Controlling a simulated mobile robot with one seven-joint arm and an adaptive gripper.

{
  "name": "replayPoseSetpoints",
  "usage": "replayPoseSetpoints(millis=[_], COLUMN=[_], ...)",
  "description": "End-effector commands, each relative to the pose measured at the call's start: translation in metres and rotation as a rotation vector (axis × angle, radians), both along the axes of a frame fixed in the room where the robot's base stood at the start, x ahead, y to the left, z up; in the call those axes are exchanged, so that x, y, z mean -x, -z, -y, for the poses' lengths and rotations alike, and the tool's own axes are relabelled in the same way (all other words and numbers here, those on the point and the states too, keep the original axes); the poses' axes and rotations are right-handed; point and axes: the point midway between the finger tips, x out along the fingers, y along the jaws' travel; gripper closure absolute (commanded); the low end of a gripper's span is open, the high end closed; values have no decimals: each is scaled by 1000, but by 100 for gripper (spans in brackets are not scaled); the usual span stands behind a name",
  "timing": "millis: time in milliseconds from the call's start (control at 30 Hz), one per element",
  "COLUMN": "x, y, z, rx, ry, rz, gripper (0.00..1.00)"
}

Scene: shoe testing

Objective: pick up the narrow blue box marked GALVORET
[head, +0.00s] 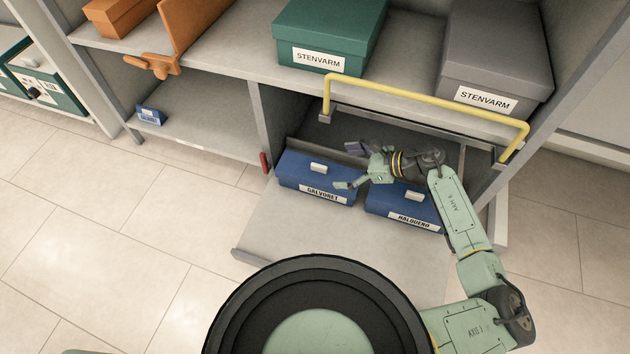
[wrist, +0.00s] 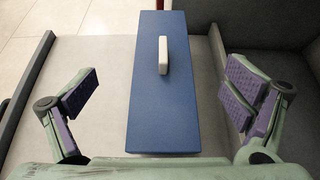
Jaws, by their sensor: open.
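The narrow blue box marked GALVORET (head: 312,180) sits on the grey pull-out shelf, its label on the front face and a white handle (head: 318,167) on its lid. In the wrist view the blue box (wrist: 166,100) runs lengthwise between my fingers, with the handle (wrist: 163,55) toward its far end. My gripper (head: 350,166) is open and reaches in from the right at the box's right end. In the wrist view my gripper's fingers (wrist: 160,92) stand apart on either side of the box, with visible gaps. Contact with the box does not show.
A second blue box marked HALQUENO (head: 405,205) sits just right, partly behind my arm. A yellow rail (head: 425,100) spans above the pull-out shelf. Green (head: 330,35) and grey (head: 495,55) STENVARM boxes stand on the upper shelf. A small blue box (head: 150,116) lies left. The shelf front is clear.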

Motion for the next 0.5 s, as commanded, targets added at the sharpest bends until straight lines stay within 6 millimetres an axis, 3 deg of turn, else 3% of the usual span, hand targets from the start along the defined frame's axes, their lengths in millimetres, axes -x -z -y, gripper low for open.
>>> replayPoseSetpoints(millis=[100, 500], x=[-5, -23], y=[10, 37], z=[-19, -60], rx=[-5, -8], ry=[-2, -1], rz=[-2, -4], gripper=[5, 5])
